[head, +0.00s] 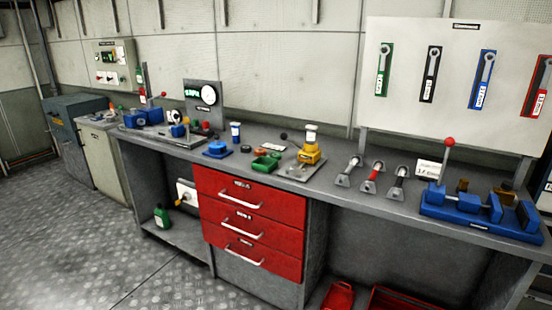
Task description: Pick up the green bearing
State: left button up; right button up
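A small green object (264,164) lies on the grey workbench (228,163), just above the red drawers and left of the yellow device. It is too small to tell for certain whether it is the green bearing. Another small green piece shows close behind it. Neither of my grippers is in view.
A blue part (217,149) lies to the left and a yellow device (309,150) on a grey plate to the right. Several handled tools (371,178) and a blue vise (480,211) stand farther right. Red drawers (250,225) are under the bench. Open floor (100,235) lies in front.

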aim_at(277, 155)
jog(key=i+z, duration=0.15)
jog(key=i, duration=0.8)
